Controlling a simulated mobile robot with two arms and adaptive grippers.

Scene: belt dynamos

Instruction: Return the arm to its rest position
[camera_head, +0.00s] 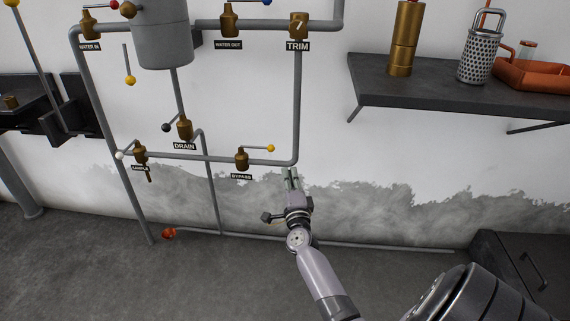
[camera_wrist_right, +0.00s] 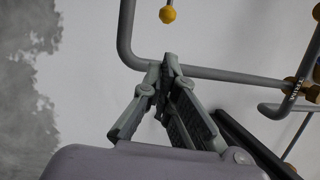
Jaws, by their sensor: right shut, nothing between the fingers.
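My right arm comes in from the lower right in the head view. Its gripper (camera_head: 291,176) is raised in front of the wall, just below the corner of the lower pipe. In the right wrist view the fingers of the right gripper (camera_wrist_right: 168,60) meet at their tips, with nothing held between them. A grey pipe shows behind the fingertips; I cannot tell how far the gap is. My left gripper is not in either view.
The bypass valve (camera_head: 242,159) with its yellow-knobbed lever is left of the gripper. The drain valve (camera_head: 184,128) and trim valve (camera_head: 298,26) sit on the pipes. A dark shelf (camera_head: 450,93) at upper right holds a brass cylinder (camera_head: 403,40) and a grater (camera_head: 480,55). The floor is clear at lower left.

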